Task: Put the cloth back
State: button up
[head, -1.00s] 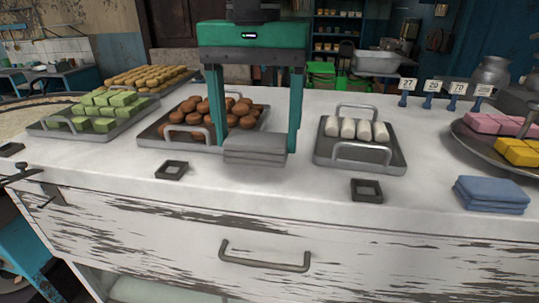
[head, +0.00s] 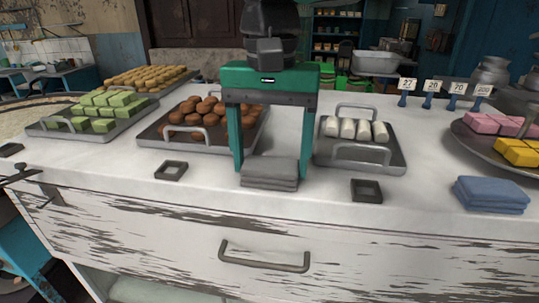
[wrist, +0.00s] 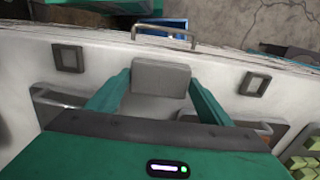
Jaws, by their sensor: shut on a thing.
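The grey folded cloth (head: 270,174) is a flat stack between the two green fingers of my gripper (head: 274,172), near the front edge of the white counter (head: 330,183). My gripper is shut on it and points down. In the wrist view the cloth (wrist: 161,79) shows at the fingertips, with a finger at each side. I cannot tell whether its underside touches the counter. A folded blue cloth (head: 490,195) lies at the counter's right front.
A tray of brown balls (head: 155,138) stands behind left and a tray of white rolls (head: 390,161) behind right. Dark square frames (head: 171,170) and (head: 366,191) lie on either side. Green sweets (head: 100,110) are further left. The counter strip between the square frames is otherwise clear.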

aim_at(271, 164)
jog(key=o, duration=1.1)
jog(key=shift+w+r, duration=0.1)
jog(key=shift+r, duration=2.7)
jog(key=shift+r, duration=1)
